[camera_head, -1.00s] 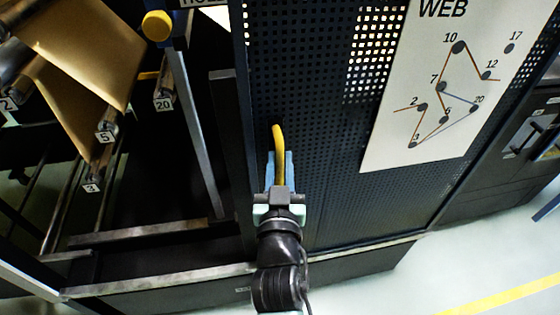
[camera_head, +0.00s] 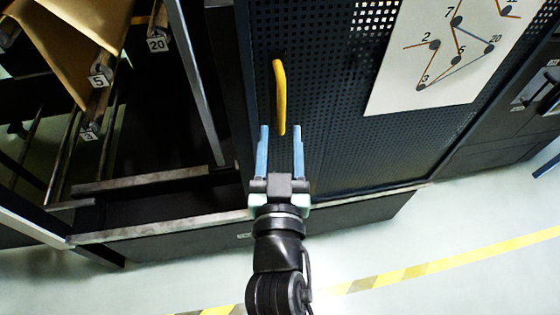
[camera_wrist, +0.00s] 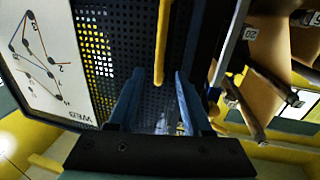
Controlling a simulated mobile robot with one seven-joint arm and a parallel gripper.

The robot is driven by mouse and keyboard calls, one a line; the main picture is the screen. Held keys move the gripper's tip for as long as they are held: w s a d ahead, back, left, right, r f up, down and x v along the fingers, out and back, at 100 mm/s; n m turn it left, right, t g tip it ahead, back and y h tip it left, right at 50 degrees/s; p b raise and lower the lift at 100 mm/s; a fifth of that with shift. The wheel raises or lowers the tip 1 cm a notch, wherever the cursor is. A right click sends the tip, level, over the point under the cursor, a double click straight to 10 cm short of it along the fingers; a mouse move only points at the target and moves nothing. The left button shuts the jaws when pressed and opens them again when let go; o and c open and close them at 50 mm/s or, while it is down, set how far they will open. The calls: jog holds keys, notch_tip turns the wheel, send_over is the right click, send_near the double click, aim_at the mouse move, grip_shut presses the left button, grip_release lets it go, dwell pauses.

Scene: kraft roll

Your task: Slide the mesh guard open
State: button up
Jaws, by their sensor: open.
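The mesh guard (camera_head: 335,150) is a dark perforated panel right of centre in the head view; it also shows in the wrist view (camera_wrist: 120,45). Its yellow bar handle (camera_head: 280,97) stands upright near the panel's left edge. The handle also shows in the wrist view (camera_wrist: 161,45), running from the top edge down towards the finger area. My gripper (camera_head: 281,130) is open, with its two blue fingers apart and pointing up at the handle. The handle's lower end is level with the fingertips and lines up between them; whether they touch cannot be told.
Left of the guard is an open bay with a brown paper web (camera_head: 75,35) and numbered rollers. A diagram sheet (camera_head: 440,55) is on the guard's upper right. A dark cabinet (camera_head: 500,110) stands at the right. The floor in front is clear, with a striped yellow line (camera_head: 430,268).

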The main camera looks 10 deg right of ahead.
jog(key=shift+b+v, duration=0.4)
jog(key=shift+v, duration=1.7)
jog(key=w+a+r+t+p, duration=0.1)
jog(key=w+r+t+p, duration=0.1)
jog(key=r, duration=0.9)
jog(key=w+a+r+t+p, duration=0.1)
jog(key=w+r+t+p, duration=0.15)
jog(key=r, duration=0.95)
jog(key=s+a+r+n+t+y+p, duration=0.1)
jog(key=s+a+r+t+y, duration=0.1)
jog(key=r, duration=1.1)
jog(key=s+a+r+n+t+y+p, duration=0.1)
jog(key=s+a+r+t+y+p, duration=0.1)
jog(key=r, duration=1.1)
jog(key=shift+s+a+n+t, duration=0.25)
jog(key=shift+s+t, duration=0.4)
jog(key=shift+s, duration=0.35)
